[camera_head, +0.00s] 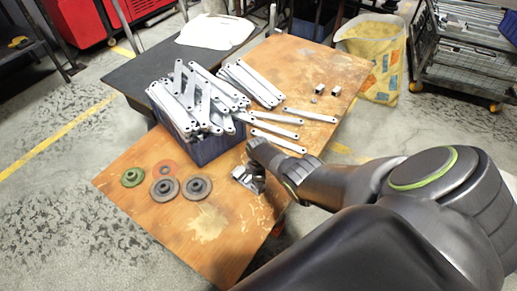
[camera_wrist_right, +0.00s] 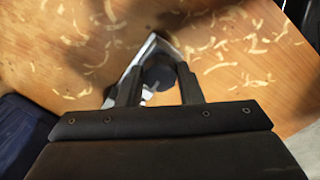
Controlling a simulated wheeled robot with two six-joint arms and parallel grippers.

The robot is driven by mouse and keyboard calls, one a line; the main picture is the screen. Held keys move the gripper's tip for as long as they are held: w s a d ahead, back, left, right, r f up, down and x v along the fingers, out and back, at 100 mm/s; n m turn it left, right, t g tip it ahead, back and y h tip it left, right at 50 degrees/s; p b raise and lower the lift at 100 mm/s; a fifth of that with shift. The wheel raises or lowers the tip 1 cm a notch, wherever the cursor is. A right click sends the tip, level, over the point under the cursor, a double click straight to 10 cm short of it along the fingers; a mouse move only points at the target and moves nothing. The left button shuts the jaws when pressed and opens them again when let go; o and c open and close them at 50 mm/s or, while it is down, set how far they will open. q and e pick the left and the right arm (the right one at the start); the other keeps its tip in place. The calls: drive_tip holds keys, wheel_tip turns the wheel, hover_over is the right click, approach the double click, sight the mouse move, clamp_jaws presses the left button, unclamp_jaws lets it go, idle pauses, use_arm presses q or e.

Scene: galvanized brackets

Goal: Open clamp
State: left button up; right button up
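A shiny metal clamp (camera_head: 246,180) lies on the wooden table near its right front edge in the head view. In the right wrist view a pale metal edge of the clamp shows around a dark round part (camera_wrist_right: 158,77). My right gripper (camera_wrist_right: 156,72) is over the clamp, its two fingers apart on either side of the dark part. I cannot tell whether the fingers touch it. My right arm hides some of the clamp in the head view. My left gripper is not in view.
A blue bin (camera_head: 206,150) heaped with galvanized brackets stands just behind the clamp. Loose brackets (camera_head: 276,133) lie to its right. Grinding discs (camera_head: 197,187) lie to the left. A yellow sack (camera_head: 372,50) and wire cage (camera_head: 462,62) stand behind. Table between discs and clamp is clear.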

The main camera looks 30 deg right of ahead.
drive_tip(key=c, duration=0.4)
drive_tip(key=n, duration=0.7)
drive_tip(key=shift+b, duration=0.3)
drive_tip(key=n, duration=0.8)
drive_tip(key=shift+n+b, duration=0.3)
drive_tip(key=shift+n, duration=0.1)
drive_tip(key=o, duration=0.8)
drive_tip(key=shift+o, duration=0.2)
drive_tip(key=shift+r, duration=0.1)
